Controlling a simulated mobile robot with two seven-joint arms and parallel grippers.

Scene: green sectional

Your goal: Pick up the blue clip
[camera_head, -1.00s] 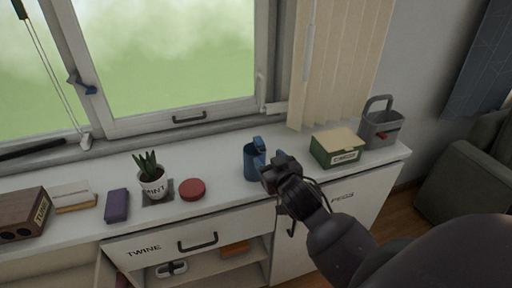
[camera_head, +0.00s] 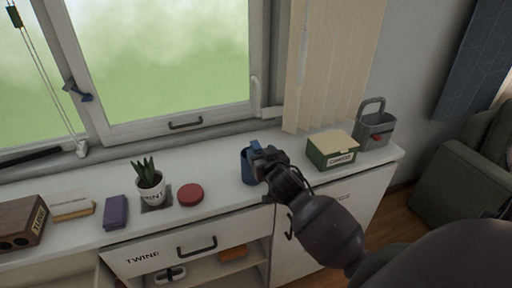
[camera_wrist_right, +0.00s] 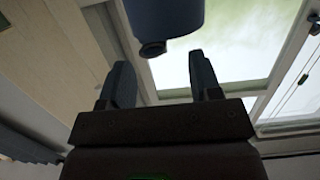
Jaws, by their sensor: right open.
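A blue object (camera_head: 247,169) stands on the white counter, partly hidden behind my right gripper (camera_head: 264,160). It is the only blue thing on the counter, but I cannot make out a clip shape. In the right wrist view a blue rounded body (camera_wrist_right: 165,16) with a dark round nub shows just beyond the fingertips. My right gripper also shows there (camera_wrist_right: 160,78), with its two fingers apart and nothing between them. It is close to the blue object; contact cannot be told in the head view. My left gripper is not in view.
On the counter (camera_head: 222,190) stand a green box (camera_head: 332,156) and grey caddy (camera_head: 375,130) to the right. A red round lid (camera_head: 190,194), potted plant (camera_head: 151,187), purple block (camera_head: 116,212) and brown box (camera_head: 22,222) stand to the left. The window is behind.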

